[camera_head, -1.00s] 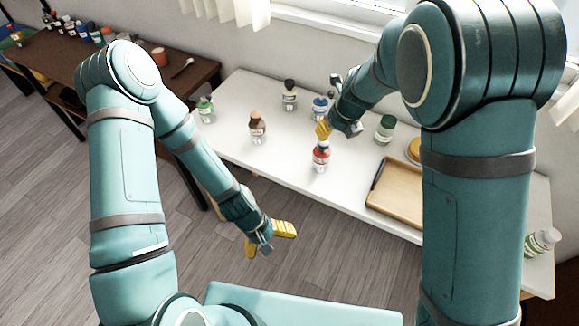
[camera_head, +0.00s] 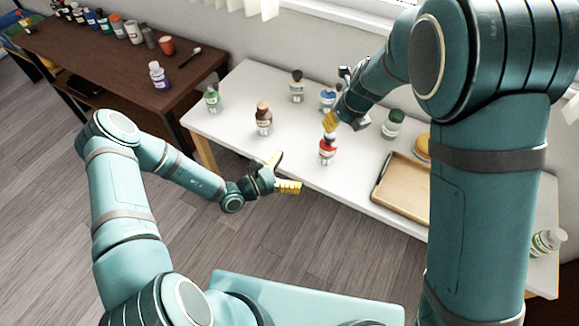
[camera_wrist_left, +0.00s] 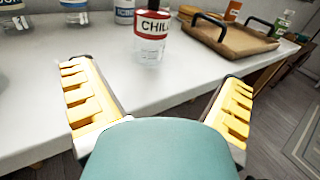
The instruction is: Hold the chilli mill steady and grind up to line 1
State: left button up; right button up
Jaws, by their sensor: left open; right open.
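A brown-topped mill (camera_head: 263,118), green-labelled bottle (camera_head: 212,98), dark-capped bottle (camera_head: 297,86) and blue-labelled bottle (camera_head: 328,97) stand on the white table (camera_head: 235,130). A green-capped jar (camera_head: 393,126) and wooden tray (camera_head: 407,186) are to the right. A brown table (camera_head: 130,62) holds more containers.

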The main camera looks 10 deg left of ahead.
aim_at(320, 152)
pick_arm(q)
jog(key=shift+n+t, duration=0.3)
jog(key=x, duration=1.3)
jog(key=shift+w, duration=0.65)
jog(key=shift+f, duration=0.1)
jog(key=c, duration=1.4)
jog(key=shift+o, duration=0.2)
jog(key=shift+a, duration=0.1)
